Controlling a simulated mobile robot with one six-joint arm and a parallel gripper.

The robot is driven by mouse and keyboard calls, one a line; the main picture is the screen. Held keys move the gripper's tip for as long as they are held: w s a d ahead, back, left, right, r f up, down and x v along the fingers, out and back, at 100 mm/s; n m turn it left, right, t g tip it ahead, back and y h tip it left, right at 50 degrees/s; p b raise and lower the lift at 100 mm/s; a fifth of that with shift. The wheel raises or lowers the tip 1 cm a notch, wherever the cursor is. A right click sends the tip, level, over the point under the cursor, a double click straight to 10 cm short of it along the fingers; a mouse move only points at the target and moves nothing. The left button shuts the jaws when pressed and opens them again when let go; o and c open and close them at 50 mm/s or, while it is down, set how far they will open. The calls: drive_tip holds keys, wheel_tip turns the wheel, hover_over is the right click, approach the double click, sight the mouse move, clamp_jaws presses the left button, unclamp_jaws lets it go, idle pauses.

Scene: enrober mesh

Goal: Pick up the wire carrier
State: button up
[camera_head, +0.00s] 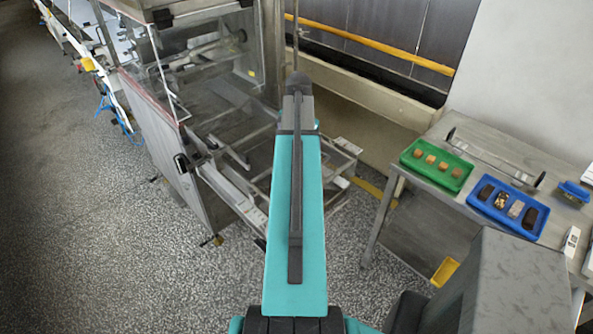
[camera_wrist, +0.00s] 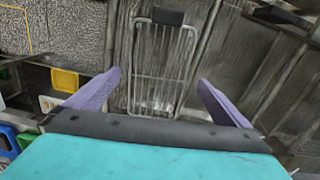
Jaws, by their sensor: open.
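The wire carrier (camera_wrist: 139,60) shows in the wrist view as a pale wire frame with thin bars and a black block at its top end. My gripper (camera_wrist: 160,77) is open, with its two purple fingers well apart and nothing between them. In the picture the carrier lies between and beyond the fingertips, apart from them as far as I can tell. In the head view my teal arm covers my gripper, and I cannot clearly tell the carrier from the metal framework there.
A steel machine (camera_head: 205,70) stands left of and beyond my arm. At right, a metal table (camera_head: 410,166) holds a green tray (camera_head: 461,181), a blue tray (camera_head: 541,234) and a long metal frame with dark ends (camera_head: 495,158). Speckled floor (camera_head: 110,240) is clear at left.

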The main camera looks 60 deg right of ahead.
drive_tip(key=shift+w+f+b, duration=0.1)
drive_tip(key=shift+f+b, duration=1.1)
drive_tip(key=shift+f, duration=0.85)
drive_tip(key=c, duration=1)
